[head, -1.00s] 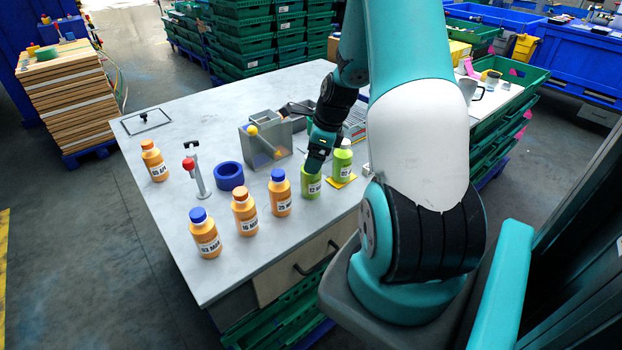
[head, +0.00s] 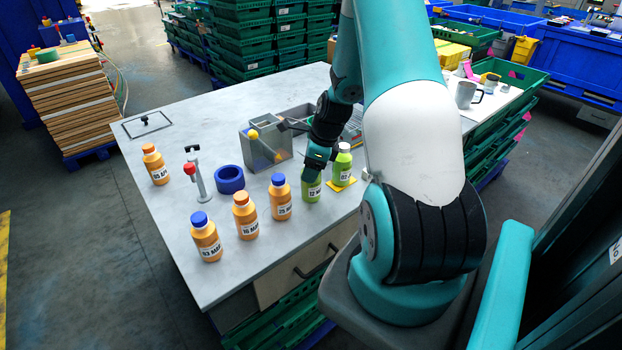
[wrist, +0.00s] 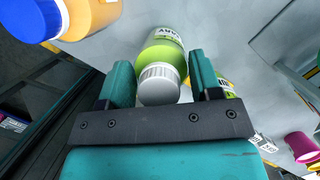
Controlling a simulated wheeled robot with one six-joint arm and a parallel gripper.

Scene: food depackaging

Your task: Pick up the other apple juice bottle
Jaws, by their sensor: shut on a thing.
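A green juice bottle (head: 311,190) with a label stands near the front edge of the grey table. My gripper (head: 318,160) is at its top, coming from above. In the wrist view the same green bottle (wrist: 165,50) with a ribbed white cap lies between the two teal fingers of my gripper (wrist: 163,85), which is shut on it. A second green bottle (head: 342,164) with a pale cap stands just right of it on a yellow square (head: 343,185). Part of this second bottle's green shows behind the right finger in the wrist view.
Several orange bottles stand to the left, the nearest with a blue cap (head: 281,198).

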